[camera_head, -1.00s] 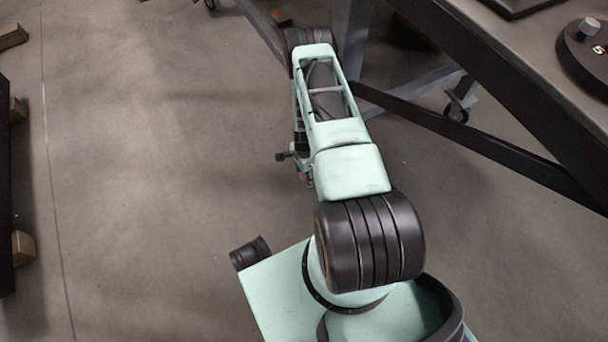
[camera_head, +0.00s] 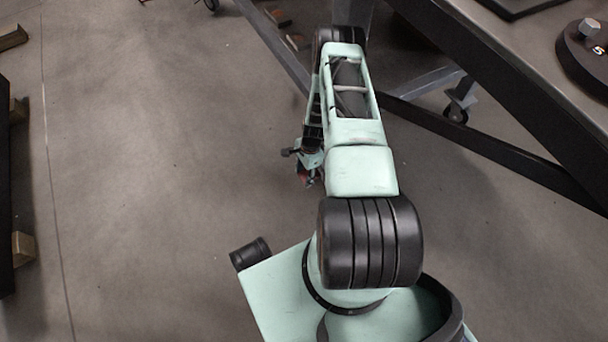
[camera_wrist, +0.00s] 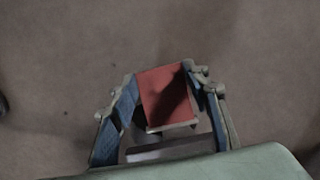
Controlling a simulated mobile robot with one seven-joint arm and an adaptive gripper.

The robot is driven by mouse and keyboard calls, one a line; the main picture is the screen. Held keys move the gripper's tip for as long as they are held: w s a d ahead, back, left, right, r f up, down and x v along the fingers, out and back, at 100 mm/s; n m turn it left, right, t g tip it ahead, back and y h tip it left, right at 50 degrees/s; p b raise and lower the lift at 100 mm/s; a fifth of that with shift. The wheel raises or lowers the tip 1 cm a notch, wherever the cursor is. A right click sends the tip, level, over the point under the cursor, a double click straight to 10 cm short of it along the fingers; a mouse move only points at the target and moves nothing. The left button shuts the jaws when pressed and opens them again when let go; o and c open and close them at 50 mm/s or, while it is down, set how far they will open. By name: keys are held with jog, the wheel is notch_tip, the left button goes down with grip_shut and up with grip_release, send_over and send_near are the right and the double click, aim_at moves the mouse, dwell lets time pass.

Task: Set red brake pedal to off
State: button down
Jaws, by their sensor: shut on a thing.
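The red brake pedal (camera_wrist: 167,96) is a flat red piece in the middle of the wrist view, partly in shadow, with a grey edge below it. My gripper (camera_wrist: 162,86) has one blue-padded finger on each side of the red piece and is shut on it. In the head view my gripper (camera_head: 306,172) is low beside my forearm, with a little red showing at it. My arm hides most of it there. What the pedal is joined to cannot be seen.
A dark table (camera_head: 470,40) with grey legs and braces stands at the upper right, close to my forearm. A caster (camera_head: 457,112) is under it. Small brown blocks (camera_head: 277,16) lie on the floor at the top. The floor (camera_head: 160,170) to the left is clear.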

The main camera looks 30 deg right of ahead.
jog(key=c, duration=1.1)
grip_release()
jog(key=shift+f, duration=0.1)
